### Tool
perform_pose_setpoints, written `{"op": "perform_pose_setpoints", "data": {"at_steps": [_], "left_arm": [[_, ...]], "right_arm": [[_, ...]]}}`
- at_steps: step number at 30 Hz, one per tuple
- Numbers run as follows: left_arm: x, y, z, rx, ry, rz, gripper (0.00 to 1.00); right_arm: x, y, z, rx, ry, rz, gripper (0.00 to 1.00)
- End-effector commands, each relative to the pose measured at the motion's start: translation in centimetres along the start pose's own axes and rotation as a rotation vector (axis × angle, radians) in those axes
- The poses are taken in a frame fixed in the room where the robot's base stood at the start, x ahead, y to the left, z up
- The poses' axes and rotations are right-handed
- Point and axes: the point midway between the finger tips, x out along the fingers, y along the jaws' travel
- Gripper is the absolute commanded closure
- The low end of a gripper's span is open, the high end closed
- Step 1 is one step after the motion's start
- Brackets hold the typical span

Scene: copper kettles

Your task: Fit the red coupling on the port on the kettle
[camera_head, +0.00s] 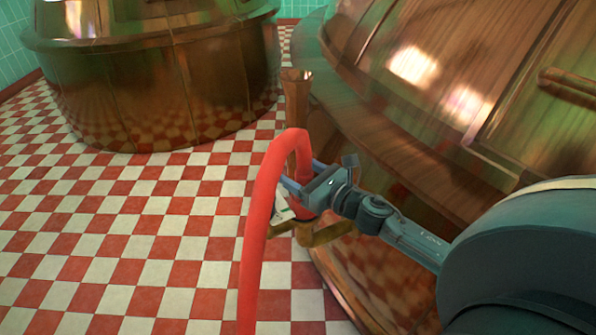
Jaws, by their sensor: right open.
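A thick red hose (262,220) rises from the bottom edge, arches over and comes down at my right gripper. Its red coupling end is mostly hidden by the gripper, so I cannot tell whether it sits on a port. My right gripper (296,190) is open, with its fingers around or beside the hose's downward end. A brass pipe stub (328,235) shows just below the gripper, beside the near copper kettle (440,90); it may be the port. A small white part (283,212) shows beside the hose. My left gripper is not in view.
An upright copper pipe (296,95) with a flared top stands behind the hose, beside the near kettle. A second copper kettle (150,85) stands at the back left. The red and white checkered floor (120,220) is clear on the left. A rail (570,85) crosses the near kettle.

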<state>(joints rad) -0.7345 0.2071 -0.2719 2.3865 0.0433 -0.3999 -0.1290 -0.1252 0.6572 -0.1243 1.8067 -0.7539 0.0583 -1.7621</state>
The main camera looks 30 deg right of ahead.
Motion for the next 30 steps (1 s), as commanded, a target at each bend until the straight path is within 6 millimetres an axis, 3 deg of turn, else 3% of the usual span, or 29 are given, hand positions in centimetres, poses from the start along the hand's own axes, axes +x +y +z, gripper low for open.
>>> {"op": "perform_pose_setpoints", "data": {"at_steps": [11,30], "left_arm": [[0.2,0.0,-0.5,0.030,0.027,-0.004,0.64],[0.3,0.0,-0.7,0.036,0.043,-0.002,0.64]], "right_arm": [[-0.1,0.0,-0.2,0.001,0.003,0.000,0.37],[-11.6,0.0,-0.1,0.003,0.003,-0.002,0.37]]}}
